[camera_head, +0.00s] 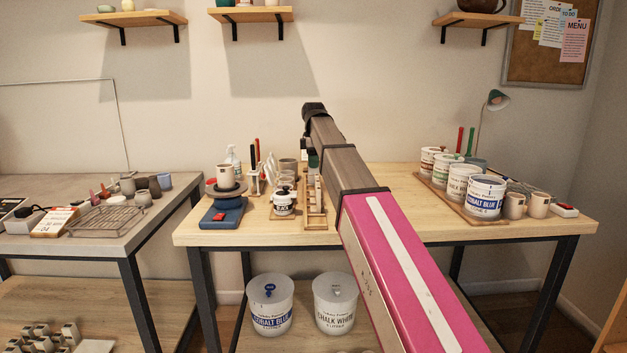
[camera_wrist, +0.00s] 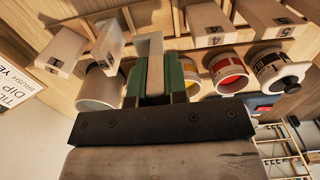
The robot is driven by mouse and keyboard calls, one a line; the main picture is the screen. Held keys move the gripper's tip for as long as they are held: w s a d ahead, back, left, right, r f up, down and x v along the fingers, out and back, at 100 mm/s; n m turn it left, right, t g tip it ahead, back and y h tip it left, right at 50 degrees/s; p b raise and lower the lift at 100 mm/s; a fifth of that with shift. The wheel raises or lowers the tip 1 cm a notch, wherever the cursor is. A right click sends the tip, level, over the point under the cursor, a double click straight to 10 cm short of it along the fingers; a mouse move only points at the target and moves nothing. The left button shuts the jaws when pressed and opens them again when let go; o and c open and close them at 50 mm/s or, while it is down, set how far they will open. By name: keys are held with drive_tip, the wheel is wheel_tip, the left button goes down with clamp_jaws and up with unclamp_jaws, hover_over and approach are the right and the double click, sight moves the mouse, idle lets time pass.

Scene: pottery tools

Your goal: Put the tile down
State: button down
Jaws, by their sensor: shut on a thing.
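My gripper (camera_wrist: 155,78) has green fingertips, and in the wrist view they are shut on a pale, narrow tile (camera_wrist: 155,50). The tile sticks out past the fingertips, toward a wooden rack (camera_wrist: 165,18). Whether the tile touches the rack or hangs just over it I cannot tell. Several other pale tiles stand at the rack, two left of my gripper (camera_wrist: 63,48) and others with numbers on the right (camera_wrist: 210,20). In the head view my arm hides most of the gripper and the held tile; the wooden rack also shows there (camera_head: 316,215) on the table.
The wooden table (camera_head: 400,190) has a clear middle to the right of my arm. Labelled glaze tubs (camera_head: 486,198) stand at its right. A blue scale (camera_head: 222,212) and a small black-labelled jar (camera_head: 284,203) stand left of the rack. Cups and jars (camera_wrist: 232,72) sit close to my gripper.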

drive_tip(key=shift+f, duration=2.95)
drive_tip(key=shift+f, duration=0.1)
drive_tip(key=c, duration=1.1)
unclamp_jaws()
drive_tip(key=shift+c, duration=0.2)
wheel_tip(320, 180, up, 12)
drive_tip(key=shift+r, duration=0.15)
